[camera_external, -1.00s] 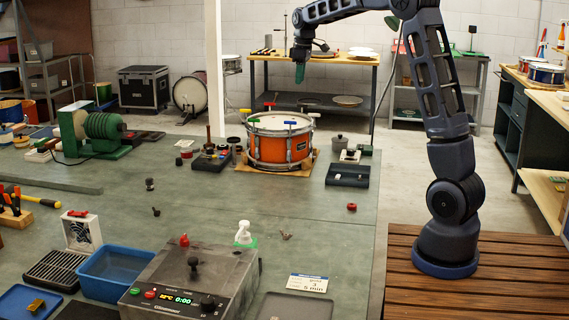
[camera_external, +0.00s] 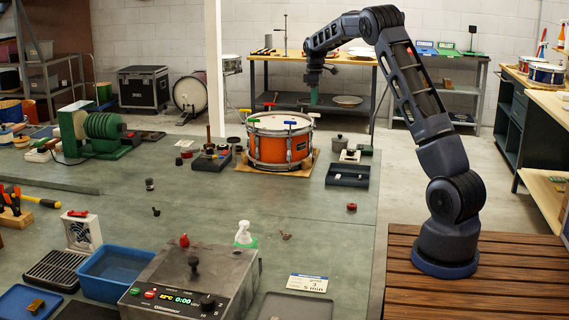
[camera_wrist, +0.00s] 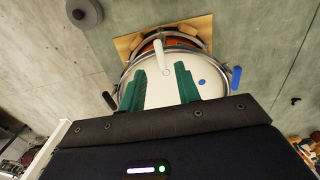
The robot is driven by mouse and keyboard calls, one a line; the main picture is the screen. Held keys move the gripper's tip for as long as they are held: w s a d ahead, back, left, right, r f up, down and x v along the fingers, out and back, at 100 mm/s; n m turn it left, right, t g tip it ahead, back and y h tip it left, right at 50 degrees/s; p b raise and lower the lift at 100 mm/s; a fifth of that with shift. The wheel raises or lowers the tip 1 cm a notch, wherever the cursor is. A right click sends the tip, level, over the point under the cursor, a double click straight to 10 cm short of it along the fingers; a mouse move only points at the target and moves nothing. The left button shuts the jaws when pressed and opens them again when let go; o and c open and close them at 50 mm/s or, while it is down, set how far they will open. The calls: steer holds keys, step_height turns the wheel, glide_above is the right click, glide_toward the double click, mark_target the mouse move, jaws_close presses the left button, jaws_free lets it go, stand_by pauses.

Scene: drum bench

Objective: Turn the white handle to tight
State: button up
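The orange drum (camera_external: 279,150) with a white head stands on a wooden board on the bench; its head also shows in the wrist view (camera_wrist: 165,92). The white handle (camera_wrist: 173,43) sticks out at the rim, at the top of the wrist view. It appears to be the pale handle at the drum's right rim in the external view (camera_external: 314,115). My gripper (camera_wrist: 165,85) has two green fingers, apart and empty, over the drum head. The white handle lies beyond the fingertips, not between them. In the external view my gripper (camera_external: 314,97) hangs above the drum's right side.
A blue handle (camera_wrist: 237,77) and a black handle (camera_wrist: 109,101) stand at the rim on either side. A red handle (camera_external: 269,104) is at the back rim.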

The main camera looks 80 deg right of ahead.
mark_target(314, 114)
step_height(314, 114, down, 7)
steer(key=shift+f, duration=0.1)
stand_by(0.4)
jaws_close()
